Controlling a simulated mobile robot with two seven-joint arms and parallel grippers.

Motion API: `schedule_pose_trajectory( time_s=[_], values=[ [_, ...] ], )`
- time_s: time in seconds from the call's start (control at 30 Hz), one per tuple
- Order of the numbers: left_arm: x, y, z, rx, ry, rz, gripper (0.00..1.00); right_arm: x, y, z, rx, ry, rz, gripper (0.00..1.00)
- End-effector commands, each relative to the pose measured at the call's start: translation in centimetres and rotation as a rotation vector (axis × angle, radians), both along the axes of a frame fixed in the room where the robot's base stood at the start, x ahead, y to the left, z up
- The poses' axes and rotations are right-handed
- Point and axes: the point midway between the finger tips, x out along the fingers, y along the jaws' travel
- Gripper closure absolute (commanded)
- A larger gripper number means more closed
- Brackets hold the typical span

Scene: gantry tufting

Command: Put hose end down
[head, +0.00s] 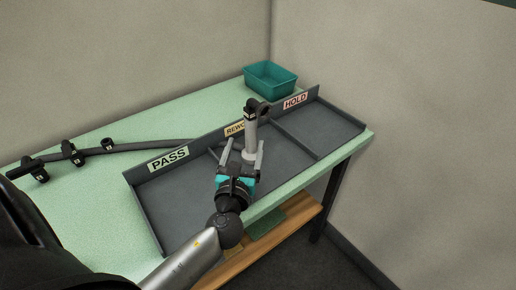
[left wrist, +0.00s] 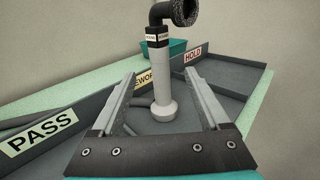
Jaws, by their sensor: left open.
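A pale grey cylindrical hose end (head: 251,135) with a flared foot and a black elbow on top stands upright in the middle compartment of the grey tray (head: 150,217), by the REWORK label (head: 234,129). It also shows in the left wrist view (left wrist: 163,85). My left gripper (head: 243,148) is open. In the left wrist view its fingers (left wrist: 161,76) appear on either side of the hose end, with a gap on each side. The foot seems to rest on the tray floor. My right gripper is not in view.
The tray also has PASS (head: 168,160) and HOLD (head: 295,101) compartments, both empty where visible. A teal bin (head: 270,80) stands behind it. A dark hose (head: 130,145) with several black clamps lies on the green table (head: 88,220) at left. Walls close off the back and right.

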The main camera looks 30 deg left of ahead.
Motion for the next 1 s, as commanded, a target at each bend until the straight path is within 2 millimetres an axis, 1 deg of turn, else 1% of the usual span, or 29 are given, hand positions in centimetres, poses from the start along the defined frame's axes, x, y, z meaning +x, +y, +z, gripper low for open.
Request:
schedule_pose_trajectory(
  time_s=[0.03, 0.1, 0.2, 0.33, 0.4, 0.5, 0.57, 0.67, 0.9, 1.0],
  values=[
    [1.0, 0.4, 0.2, 0.003, -0.003, 0.001, 0.21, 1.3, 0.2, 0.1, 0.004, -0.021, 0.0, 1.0],
    [2.1, 0.9, 0.1, 0.002, -0.003, 0.001, 0.21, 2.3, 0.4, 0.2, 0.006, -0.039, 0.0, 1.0],
    [3.7, 1.5, 0.1, 0.002, -0.002, 0.001, 0.21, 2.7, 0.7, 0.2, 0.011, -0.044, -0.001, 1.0],
    [5.5, 2.3, 0.1, 0.002, -0.001, 0.001, 0.21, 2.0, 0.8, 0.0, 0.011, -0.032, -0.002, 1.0],
    [6.2, 2.6, 0.0, 0.002, -0.001, 0.0, 0.21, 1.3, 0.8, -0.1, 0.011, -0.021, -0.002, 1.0],
    [6.8, 2.8, 0.0, 0.002, 0.0, -0.001, 0.21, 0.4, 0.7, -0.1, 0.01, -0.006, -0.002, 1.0],
    [7.0, 2.9, 0.0, 0.002, 0.0, -0.001, 0.21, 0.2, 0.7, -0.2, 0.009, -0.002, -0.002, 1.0],
    [7.5, 3.1, 0.1, 0.001, -0.001, 0.0, 0.21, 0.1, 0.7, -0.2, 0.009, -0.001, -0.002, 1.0],
    [10.3, 4.4, 0.3, 0.001, -0.002, 0.001, 0.21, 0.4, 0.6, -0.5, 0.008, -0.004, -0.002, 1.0],
    [11.2, 4.7, 0.2, 0.001, -0.001, 0.0, 0.21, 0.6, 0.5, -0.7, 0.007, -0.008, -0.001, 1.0]
  ],
)
